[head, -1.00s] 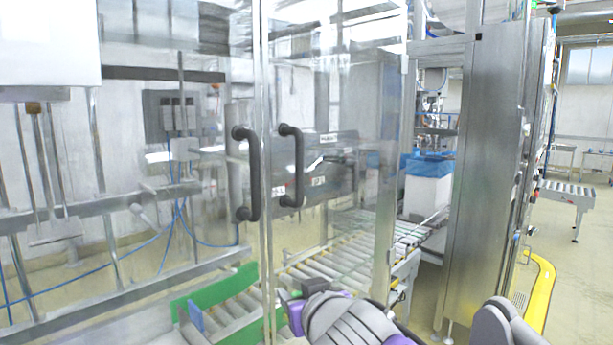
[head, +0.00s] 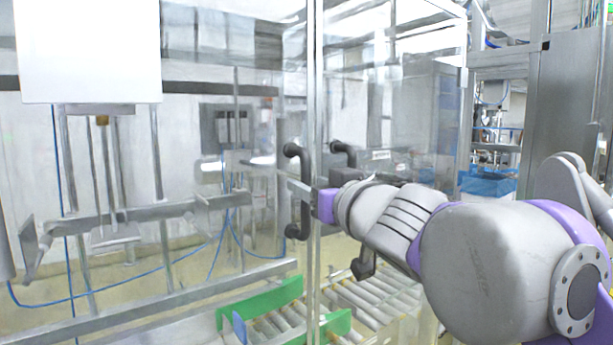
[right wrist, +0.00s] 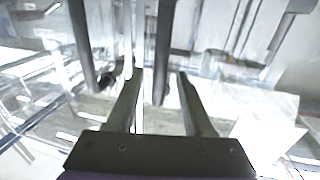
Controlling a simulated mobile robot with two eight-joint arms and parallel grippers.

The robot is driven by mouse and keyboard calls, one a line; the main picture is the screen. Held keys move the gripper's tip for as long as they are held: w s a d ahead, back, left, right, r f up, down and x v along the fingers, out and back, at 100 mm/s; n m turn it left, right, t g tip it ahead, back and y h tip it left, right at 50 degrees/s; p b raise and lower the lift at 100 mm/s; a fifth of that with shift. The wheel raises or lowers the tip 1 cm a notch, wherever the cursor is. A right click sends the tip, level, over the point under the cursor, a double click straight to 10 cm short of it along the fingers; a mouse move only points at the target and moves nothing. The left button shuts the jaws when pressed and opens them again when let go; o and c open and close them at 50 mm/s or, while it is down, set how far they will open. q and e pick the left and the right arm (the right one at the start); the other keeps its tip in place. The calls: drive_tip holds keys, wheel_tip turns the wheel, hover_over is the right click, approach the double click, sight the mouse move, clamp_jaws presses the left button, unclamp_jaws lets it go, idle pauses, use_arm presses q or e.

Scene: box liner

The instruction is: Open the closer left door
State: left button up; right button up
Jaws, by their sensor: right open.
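The left glass door (head: 200,60) carries a dark curved handle (head: 291,150) by the vertical metal edge between the doors. The right glass door (head: 400,90) has a matching dark handle (head: 345,152), partly hidden behind my right gripper. The doors look shut. My right gripper (head: 298,187) points left across the edge, its fingers overlapping the left door's handle in the head view. In the right wrist view the two fingers (right wrist: 160,72) are apart, with one dark handle bar (right wrist: 165,30) between them and another (right wrist: 81,40) to the left. Contact cannot be told. My left gripper is not in view.
Behind the glass are a roller conveyor (head: 365,300) with green guides (head: 262,303), metal rails and blue cables. A white box-shaped unit (head: 88,50) shows at upper left. A steel cabinet (head: 570,95) stands at the right. My right arm covers the lower right.

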drive_tip(key=shift+x, duration=1.25)
clamp_jaws()
idle(0.5)
